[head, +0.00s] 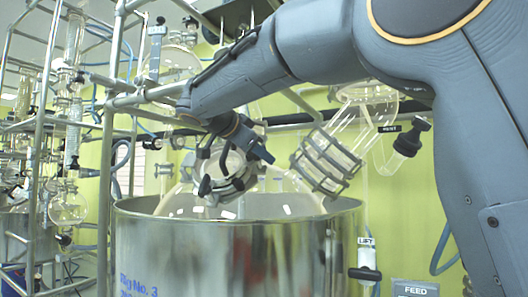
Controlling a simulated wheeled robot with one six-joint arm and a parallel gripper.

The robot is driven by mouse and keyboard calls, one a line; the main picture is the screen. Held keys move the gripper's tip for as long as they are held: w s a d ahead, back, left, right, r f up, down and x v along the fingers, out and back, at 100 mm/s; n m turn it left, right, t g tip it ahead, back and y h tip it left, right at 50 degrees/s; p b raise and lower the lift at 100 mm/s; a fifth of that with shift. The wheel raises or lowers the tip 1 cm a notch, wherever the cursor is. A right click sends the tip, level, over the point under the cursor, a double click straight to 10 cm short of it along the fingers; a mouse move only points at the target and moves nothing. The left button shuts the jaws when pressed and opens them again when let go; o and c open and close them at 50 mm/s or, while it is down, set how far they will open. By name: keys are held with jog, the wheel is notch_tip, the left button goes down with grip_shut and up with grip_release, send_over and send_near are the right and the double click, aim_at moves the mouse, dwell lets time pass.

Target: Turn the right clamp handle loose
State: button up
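My arm reaches in from the upper right, and its wrist bends down over a shiny steel vessel (225,250). My gripper (228,180) is small and dark at the glass neck above the vessel. Dark metal parts overlap there, so I cannot tell the fingers from the clamp or whether they are open or shut. A small dark knob-like end (205,186) shows at the left of this cluster; I cannot tell if it is a clamp handle. To the right, a grey cage-like clamp (325,162) surrounds a tilted glass neck. No right clamp handle can be clearly picked out.
A glass side arm with a black-handled valve (410,139) is at the right, near my arm. A valve labelled LIFT (367,257) and a FEED sign (415,289) are lower right. Metal frame poles (108,150) and glassware crowd the left.

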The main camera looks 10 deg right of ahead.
jog(key=shift+x, duration=0.9)
grip_shut()
jog(key=shift+f+n+b, duration=0.1)
jog(key=shift+n+b, duration=0.4)
jog(key=shift+b, duration=0.25)
jog(key=n+b, duration=0.1)
jog(key=b, duration=0.1)
jog(key=n+t+y+b, duration=0.1)
jog(key=n+b, duration=0.1)
jog(key=n+t+y+b, duration=0.1)
jog(key=n+b, duration=0.1)
jog(key=shift+w+a+b, duration=0.3)
jog(key=shift+a+b, duration=0.05)
jog(key=shift+w+a+r+n+t+y+b, duration=0.15)
jog(key=shift+n+y+b, duration=0.25)
jog(key=shift+n, duration=0.45)
jog(key=shift+s+a+r+n+t+y+b, duration=0.1)
jog(key=shift+n+t+y+b, duration=0.25)
jog(key=shift+n, duration=0.45)
jog(key=shift+w+a+r+n+t+y+b, duration=0.1)
jog(key=shift+n+y+b, duration=0.25)
jog(key=shift+n+b, duration=0.35)
jog(key=shift+a+n, duration=0.1)
jog(key=shift+n, duration=0.35)
